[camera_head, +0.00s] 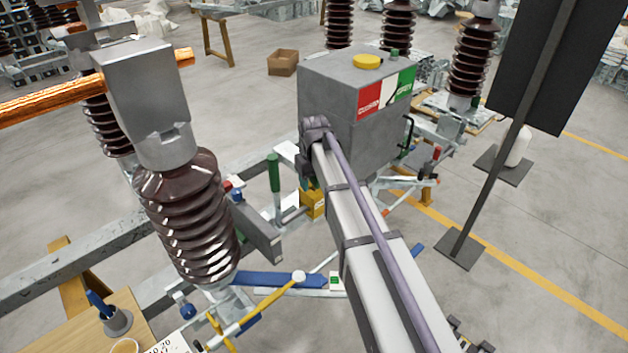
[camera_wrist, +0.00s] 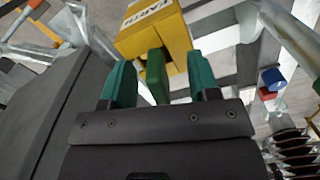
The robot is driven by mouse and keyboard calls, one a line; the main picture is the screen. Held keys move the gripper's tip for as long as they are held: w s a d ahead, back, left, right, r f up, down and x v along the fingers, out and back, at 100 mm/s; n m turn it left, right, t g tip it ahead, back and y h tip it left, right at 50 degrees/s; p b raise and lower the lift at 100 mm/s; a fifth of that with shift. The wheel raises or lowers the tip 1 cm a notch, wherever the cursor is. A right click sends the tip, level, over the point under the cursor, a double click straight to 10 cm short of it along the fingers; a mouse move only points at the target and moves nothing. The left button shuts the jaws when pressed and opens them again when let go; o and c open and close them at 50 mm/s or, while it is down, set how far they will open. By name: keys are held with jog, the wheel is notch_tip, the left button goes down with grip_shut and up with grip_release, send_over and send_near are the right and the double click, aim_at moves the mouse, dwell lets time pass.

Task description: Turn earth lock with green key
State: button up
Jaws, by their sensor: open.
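The earth lock is a yellow block (camera_wrist: 155,30) with dark lettering, at the top middle of the wrist view. In the head view its yellow side (camera_head: 313,202) shows just left of my arm, below the grey cabinet. The green key (camera_wrist: 156,76) stands out from the lock's near side in the wrist view. My gripper (camera_wrist: 162,82) is open, with its two teal fingers on either side of the green key. A gap shows on each side, wider on the right. In the head view my gripper and the key are hidden by my arm.
A grey cabinet (camera_head: 350,105) with a red and green label stands close to my arm. A green-handled lever (camera_head: 273,173) stands left of the lock. A brown ribbed insulator (camera_head: 190,220) rises further left.

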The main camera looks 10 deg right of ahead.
jog(key=o, duration=0.6)
jog(key=shift+c, duration=0.2)
notch_tip(320, 180, up, 11)
jog(key=p, duration=1.1)
jog(key=shift+f, duration=0.1)
